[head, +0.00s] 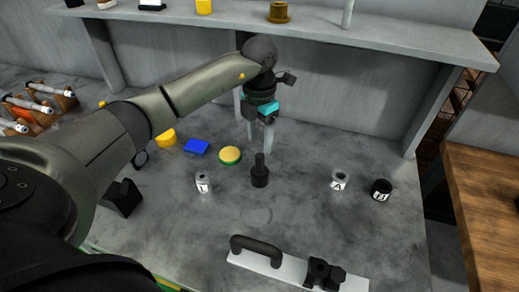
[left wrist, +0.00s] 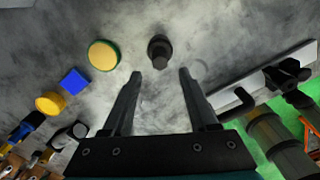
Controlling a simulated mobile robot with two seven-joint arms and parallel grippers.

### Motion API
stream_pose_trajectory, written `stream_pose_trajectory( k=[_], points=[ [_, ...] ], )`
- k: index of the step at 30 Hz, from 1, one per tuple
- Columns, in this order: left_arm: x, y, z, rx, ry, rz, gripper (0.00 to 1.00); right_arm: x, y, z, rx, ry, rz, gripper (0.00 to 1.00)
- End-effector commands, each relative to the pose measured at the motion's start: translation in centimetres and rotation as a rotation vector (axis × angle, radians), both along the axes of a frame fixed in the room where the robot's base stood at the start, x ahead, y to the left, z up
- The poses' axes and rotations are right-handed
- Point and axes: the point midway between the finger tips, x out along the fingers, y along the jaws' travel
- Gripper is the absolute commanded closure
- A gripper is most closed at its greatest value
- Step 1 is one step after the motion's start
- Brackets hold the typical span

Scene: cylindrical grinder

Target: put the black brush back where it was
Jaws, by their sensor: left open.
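The black brush (head: 260,176), a short round body with a thin upright handle, stands on the grey worktop. My left gripper (head: 261,145) is just above and behind it in the head view, fingers pointing down, open and empty. In the left wrist view the brush (left wrist: 160,51) lies beyond the tips of the two spread fingers (left wrist: 159,77), centred between them and apart from both. A faint ring mark (head: 257,216) shows on the worktop in front of the brush. My right gripper is not in view.
A small white-labelled bottle (head: 203,183) stands left of the brush; a similar bottle (head: 339,180) and a black jar (head: 381,190) stand right. A yellow-green round tin (head: 230,155) and blue block (head: 196,147) lie behind left. A white plate with black handle (head: 295,270) lies in front.

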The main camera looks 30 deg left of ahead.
Motion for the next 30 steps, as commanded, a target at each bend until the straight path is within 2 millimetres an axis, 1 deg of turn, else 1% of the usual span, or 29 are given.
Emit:
stream_pose_trajectory(
  k=[1,3,6,10,14,30],
  points=[
    [0.1,0.1,1.4,0.001,-0.006,-0.001,0.41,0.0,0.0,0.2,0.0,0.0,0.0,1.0],
    [0.1,0.1,2.8,0.002,-0.005,0.0,0.41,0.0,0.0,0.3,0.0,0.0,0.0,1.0],
    [0.0,0.0,4.4,0.001,-0.002,0.0,0.41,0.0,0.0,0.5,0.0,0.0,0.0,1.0],
    [0.0,0.0,5.6,0.001,0.0,-0.001,0.41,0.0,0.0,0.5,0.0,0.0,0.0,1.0],
    [0.0,0.0,6.1,0.0,0.001,-0.001,0.41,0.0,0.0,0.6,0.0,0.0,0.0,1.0],
    [0.0,0.0,6.2,0.0,0.001,0.0,0.41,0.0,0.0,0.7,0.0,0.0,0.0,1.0]
  ],
)
